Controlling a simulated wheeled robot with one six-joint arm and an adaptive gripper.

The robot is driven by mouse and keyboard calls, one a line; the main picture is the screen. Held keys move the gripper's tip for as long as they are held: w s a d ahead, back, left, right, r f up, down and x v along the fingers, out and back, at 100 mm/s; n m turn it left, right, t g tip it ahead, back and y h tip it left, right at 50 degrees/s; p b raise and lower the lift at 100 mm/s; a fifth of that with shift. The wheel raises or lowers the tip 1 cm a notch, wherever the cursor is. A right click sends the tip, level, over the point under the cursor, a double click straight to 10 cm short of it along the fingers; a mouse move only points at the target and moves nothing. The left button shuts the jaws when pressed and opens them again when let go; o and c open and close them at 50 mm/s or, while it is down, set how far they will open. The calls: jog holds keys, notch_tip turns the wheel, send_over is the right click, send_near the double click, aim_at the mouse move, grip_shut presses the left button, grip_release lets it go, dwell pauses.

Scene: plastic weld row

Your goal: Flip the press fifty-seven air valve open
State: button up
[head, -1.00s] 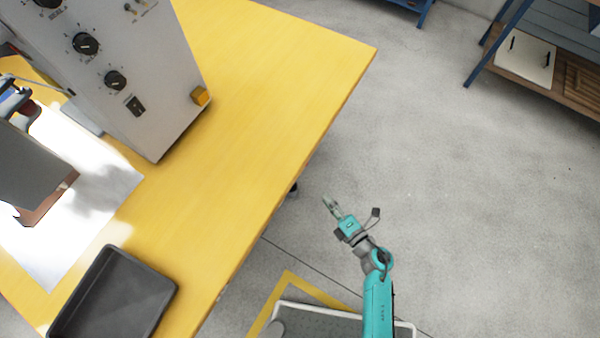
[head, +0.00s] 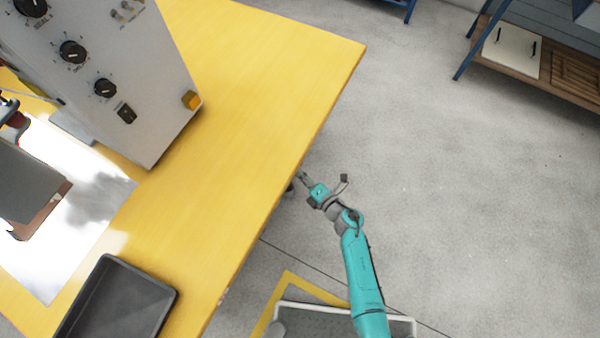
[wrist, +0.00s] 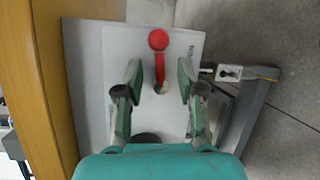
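In the wrist view, a red lever with a round red knob (wrist: 158,40) stands on a pale grey panel (wrist: 118,45) beside the table edge. I take this to be the air valve; no label is readable. My gripper (wrist: 160,73) is open. Its two green fingers are on either side of the lever, with gaps on both sides, and I see no contact. In the head view my gripper (head: 302,177) is at the right edge of the yellow table, and the lever and panel are hidden there.
The yellow table (head: 240,100) carries a grey machine cabinet (head: 150,90) with dials and a black tray (head: 118,305). In the wrist view a grey metal frame (wrist: 250,110) with a fitting stands right of the panel. Open floor (head: 440,200) lies right of the table.

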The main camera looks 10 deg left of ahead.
jog(key=shift+w+a, duration=0.2)
grip_shut()
jog(key=shift+m, duration=0.3)
jog(key=shift+f+m+g, duration=0.1)
jog(key=shift+m+g, duration=0.2)
jog(key=shift+m, duration=0.1)
